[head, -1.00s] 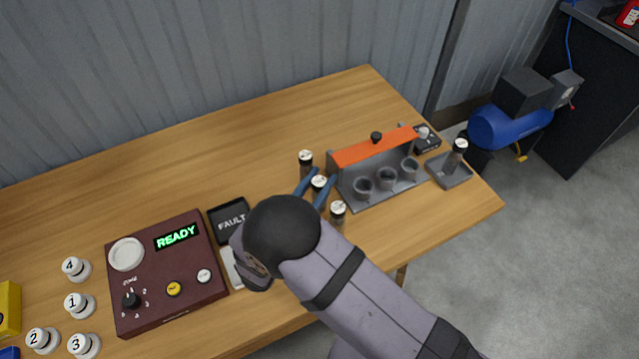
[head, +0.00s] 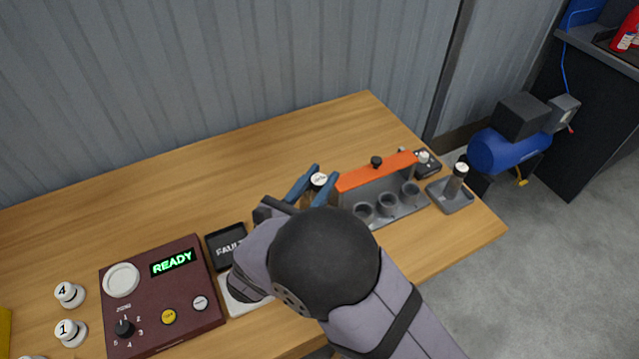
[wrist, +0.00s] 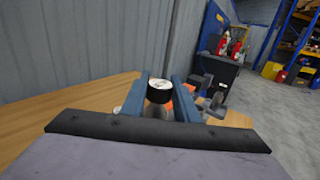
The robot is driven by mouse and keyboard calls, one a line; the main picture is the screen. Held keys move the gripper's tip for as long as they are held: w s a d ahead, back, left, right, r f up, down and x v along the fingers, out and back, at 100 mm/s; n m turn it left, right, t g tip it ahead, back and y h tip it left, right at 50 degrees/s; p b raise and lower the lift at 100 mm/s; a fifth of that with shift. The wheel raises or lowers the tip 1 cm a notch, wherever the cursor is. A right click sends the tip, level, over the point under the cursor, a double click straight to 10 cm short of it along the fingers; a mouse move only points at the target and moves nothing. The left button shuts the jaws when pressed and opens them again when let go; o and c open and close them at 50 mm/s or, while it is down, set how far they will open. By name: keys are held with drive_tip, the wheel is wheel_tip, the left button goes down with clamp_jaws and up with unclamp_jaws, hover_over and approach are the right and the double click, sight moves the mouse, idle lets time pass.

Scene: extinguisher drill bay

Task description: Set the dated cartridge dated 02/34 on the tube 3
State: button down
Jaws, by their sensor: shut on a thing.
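My gripper (head: 312,183) has blue fingers shut on a dated cartridge (head: 319,180) with a white printed cap and a dark band. The cartridge also shows upright between the fingers in the wrist view (wrist: 159,88). Its date is too small to read. It is held left of the grey rack with an orange back bar (head: 376,171). Three grey tubes stand in that rack: a left one (head: 363,210), a middle one (head: 387,203) and a right one (head: 410,190). They look empty; no numbers are legible. My arm hides the table below the gripper.
A grey tray (head: 450,202) with a white-capped cartridge (head: 461,170) stands right of the rack. A maroon panel (head: 205,315) reading READY, a black FAULT tray (head: 229,246) and numbered white knobs (head: 69,294) lie left. The back of the wooden table (head: 230,165) is clear.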

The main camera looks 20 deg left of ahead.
drive_tip(key=w+d+m+g+h+b, duration=0.1)
drive_tip(key=w+d+m+h, duration=0.3)
drive_tip(key=d, duration=0.6)
drive_tip(key=w+d+g+h+b, duration=0.1)
drive_tip(key=w+d+g, duration=0.1)
drive_tip(key=w+d, duration=0.5)
drive_tip(key=w+d+m+g+h+b, duration=0.1)
drive_tip(key=w+d+m+h, duration=0.15)
drive_tip(key=d, duration=0.95)
drive_tip(key=w+a+f+n+t+y, duration=0.1)
drive_tip(key=w+a+n+t+y, duration=0.3)
drive_tip(key=a, duration=0.5)
drive_tip(key=n+y, duration=0.2)
drive_tip(key=y, duration=0.1)
drive_tip(key=shift+w+f, duration=0.15)
drive_tip(key=shift+w, duration=0.25)
drive_tip(key=shift+a+f+n+y, duration=0.1)
drive_tip(key=shift+f+n+y, duration=0.1)
drive_tip(key=shift+n+y, duration=0.05)
drive_tip(key=shift+f+b, duration=1.8)
drive_tip(key=shift+f, duration=0.9)
drive_tip(key=shift+b, duration=0.45)
